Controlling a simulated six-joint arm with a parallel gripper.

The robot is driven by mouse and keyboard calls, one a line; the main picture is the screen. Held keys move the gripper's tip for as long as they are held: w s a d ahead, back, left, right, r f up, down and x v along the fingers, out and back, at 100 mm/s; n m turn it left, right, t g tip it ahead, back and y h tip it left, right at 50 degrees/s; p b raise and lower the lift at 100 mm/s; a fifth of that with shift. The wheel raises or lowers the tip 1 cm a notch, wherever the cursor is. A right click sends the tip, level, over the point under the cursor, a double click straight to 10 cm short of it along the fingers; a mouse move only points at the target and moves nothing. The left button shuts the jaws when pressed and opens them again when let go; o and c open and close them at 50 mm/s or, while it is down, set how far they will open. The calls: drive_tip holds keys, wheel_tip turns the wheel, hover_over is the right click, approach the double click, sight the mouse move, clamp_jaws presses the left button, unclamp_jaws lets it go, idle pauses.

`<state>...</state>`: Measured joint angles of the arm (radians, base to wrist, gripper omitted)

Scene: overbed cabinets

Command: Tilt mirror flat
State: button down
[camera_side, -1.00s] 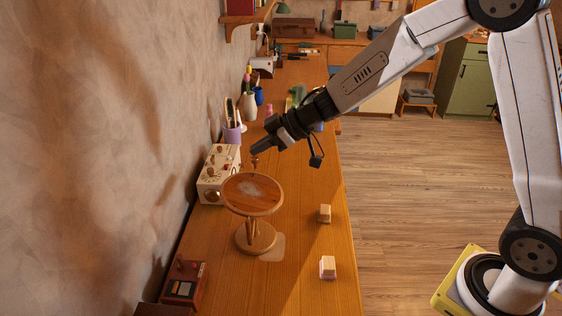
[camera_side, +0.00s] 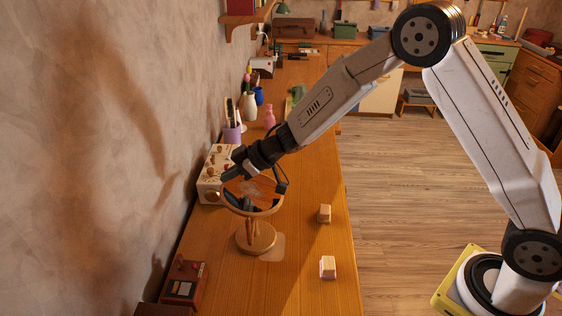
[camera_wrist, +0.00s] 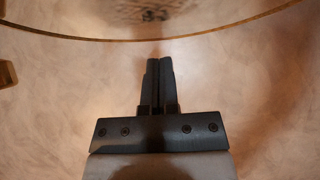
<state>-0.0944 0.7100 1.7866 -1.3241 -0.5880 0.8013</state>
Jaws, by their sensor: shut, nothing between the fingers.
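The round wooden-framed mirror (camera_side: 252,213) stands on a turned stand with a round base (camera_side: 256,238) on the wooden bench. Its face is leaned back and turned up, showing brown and dark reflections; its exact tilt is hard to read. My gripper (camera_side: 227,173) is shut and empty at the mirror's far upper-left rim, and my wrist hides part of that rim. Contact cannot be told in the side view. In the wrist view my shut fingers (camera_wrist: 160,62) point up toward the mirror's curved rim (camera_wrist: 110,39), with a small gap in the picture.
A cream box with knobs (camera_side: 212,178) stands behind the mirror by the wall. Two small blocks (camera_side: 325,213) (camera_side: 328,267) lie to the right. A dark red box (camera_side: 184,282) is at the front left. Vases and a purple brush cup (camera_side: 232,133) stand farther back.

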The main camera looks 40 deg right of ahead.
sight(227, 186)
drive_tip(key=shift+a+f, duration=0.1)
drive_tip(key=shift+f, duration=0.4)
drive_tip(key=shift+f, duration=0.15)
drive_tip(key=shift+w+a+f+g+h, duration=0.15)
drive_tip(key=shift+f+g+h, duration=0.15)
drive_tip(key=shift+f+g, duration=0.15)
drive_tip(key=shift+f, duration=0.35)
drive_tip(key=shift+r, duration=0.1)
